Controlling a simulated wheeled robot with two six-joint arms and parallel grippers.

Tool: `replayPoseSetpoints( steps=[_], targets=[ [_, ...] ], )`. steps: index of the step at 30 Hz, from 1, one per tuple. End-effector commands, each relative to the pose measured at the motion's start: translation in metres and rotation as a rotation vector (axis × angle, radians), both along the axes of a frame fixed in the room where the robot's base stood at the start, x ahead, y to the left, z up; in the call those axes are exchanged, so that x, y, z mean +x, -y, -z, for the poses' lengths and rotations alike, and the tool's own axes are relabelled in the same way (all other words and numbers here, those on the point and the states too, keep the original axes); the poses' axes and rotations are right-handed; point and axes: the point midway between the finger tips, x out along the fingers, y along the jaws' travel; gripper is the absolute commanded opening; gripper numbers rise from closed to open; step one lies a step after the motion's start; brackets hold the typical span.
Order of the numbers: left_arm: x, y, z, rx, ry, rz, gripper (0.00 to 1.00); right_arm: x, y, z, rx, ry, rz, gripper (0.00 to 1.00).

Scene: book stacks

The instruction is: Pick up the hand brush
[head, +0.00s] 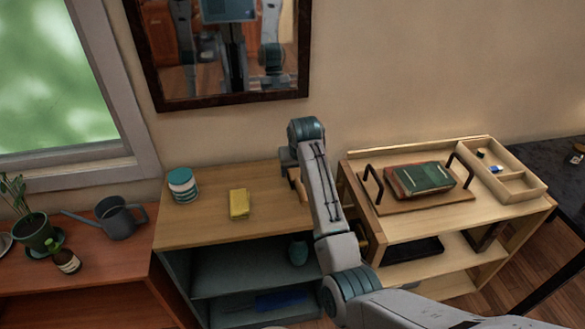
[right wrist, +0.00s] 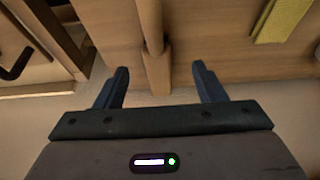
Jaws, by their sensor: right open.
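The hand brush (right wrist: 150,25) is a wooden tool with a slim handle and a wider block. It lies on the light wooden top of the shelf unit (head: 215,228). In the head view only a bit of the brush (head: 299,186) shows beside my right arm, which hides the rest. My right gripper (head: 290,170) is over the back right part of this top. In the right wrist view its two dark fingers stand apart, with the brush's wider block between the fingertips in the picture. Whether they touch it I cannot tell. My left gripper is not in view.
A yellow cloth or sponge (head: 239,204) and a striped jar (head: 183,185) stand left on the same top. A wooden cart (head: 420,222) with a tray of books (head: 425,178) stands close on the right. A mirror (head: 228,103) hangs behind.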

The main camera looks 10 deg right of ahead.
Motion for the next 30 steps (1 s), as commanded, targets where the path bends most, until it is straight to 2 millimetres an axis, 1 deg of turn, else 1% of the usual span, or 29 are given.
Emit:
replayPoseSetpoints(
  steps=[3,11,16,18,21,24,30],
  targets=[
    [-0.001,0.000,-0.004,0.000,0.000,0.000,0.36,0.007,0.001,0.016,-0.001,-0.002,-0.001,0.64],
    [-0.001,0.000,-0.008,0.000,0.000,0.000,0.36,0.016,0.002,0.032,-0.001,-0.001,-0.001,0.64],
    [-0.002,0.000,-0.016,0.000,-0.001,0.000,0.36,0.028,0.005,0.050,0.000,-0.001,0.000,0.64],
    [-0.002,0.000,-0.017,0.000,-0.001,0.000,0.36,0.032,0.005,0.059,0.000,-0.001,0.000,0.64],
    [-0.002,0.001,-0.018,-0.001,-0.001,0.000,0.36,0.035,0.005,0.068,0.000,0.000,0.000,0.64],
    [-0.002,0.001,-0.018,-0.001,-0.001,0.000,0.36,0.036,0.005,0.072,0.000,0.000,0.000,0.64],
    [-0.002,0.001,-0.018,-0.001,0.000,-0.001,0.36,0.036,0.005,0.072,0.000,0.001,0.000,0.64]
  ],
)
